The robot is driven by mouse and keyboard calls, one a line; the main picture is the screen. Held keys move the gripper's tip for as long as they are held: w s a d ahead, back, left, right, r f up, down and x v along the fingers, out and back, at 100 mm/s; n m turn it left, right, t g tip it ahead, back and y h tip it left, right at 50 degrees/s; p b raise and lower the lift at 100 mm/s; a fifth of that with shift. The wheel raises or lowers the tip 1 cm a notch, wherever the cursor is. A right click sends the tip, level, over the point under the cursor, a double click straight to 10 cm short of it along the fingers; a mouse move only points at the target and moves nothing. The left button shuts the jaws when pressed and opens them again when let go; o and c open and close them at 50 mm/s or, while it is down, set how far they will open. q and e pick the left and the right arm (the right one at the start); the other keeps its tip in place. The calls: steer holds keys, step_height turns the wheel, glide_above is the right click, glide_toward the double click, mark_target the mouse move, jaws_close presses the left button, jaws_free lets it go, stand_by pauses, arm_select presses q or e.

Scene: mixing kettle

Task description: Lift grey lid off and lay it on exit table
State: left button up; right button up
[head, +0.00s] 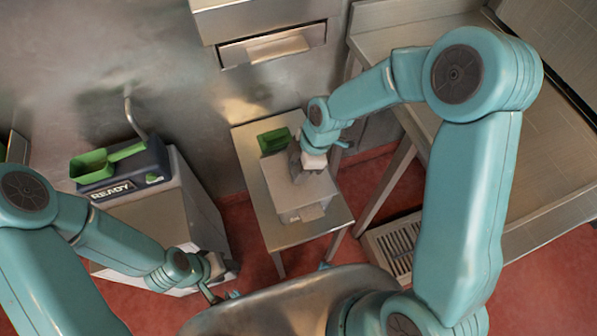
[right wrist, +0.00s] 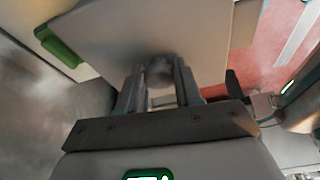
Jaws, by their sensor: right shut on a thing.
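The grey lid (head: 285,185) is a pale, flat, square plate on a box-like bin on the small metal table (head: 246,150) in the middle of the head view. In the right wrist view the lid (right wrist: 125,45) fills the upper middle, with a round knob (right wrist: 160,72) between the fingers. My right gripper (head: 308,175) reaches down over the lid and is shut on its knob (right wrist: 160,88). Whether the lid is clear of the bin cannot be told. My left gripper (head: 219,292) is low on the left, away from the lid; its jaw gap is unclear.
A green container (head: 273,141) stands close behind the lid. A metal vessel rim (head: 290,290) is at the bottom. A large metal table (head: 545,190) stands at right.

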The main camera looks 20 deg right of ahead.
mark_target(293, 170)
steer(key=shift+r, duration=0.25)
steer(key=shift+r+p, duration=1.4)
steer(key=shift+r, duration=0.7)
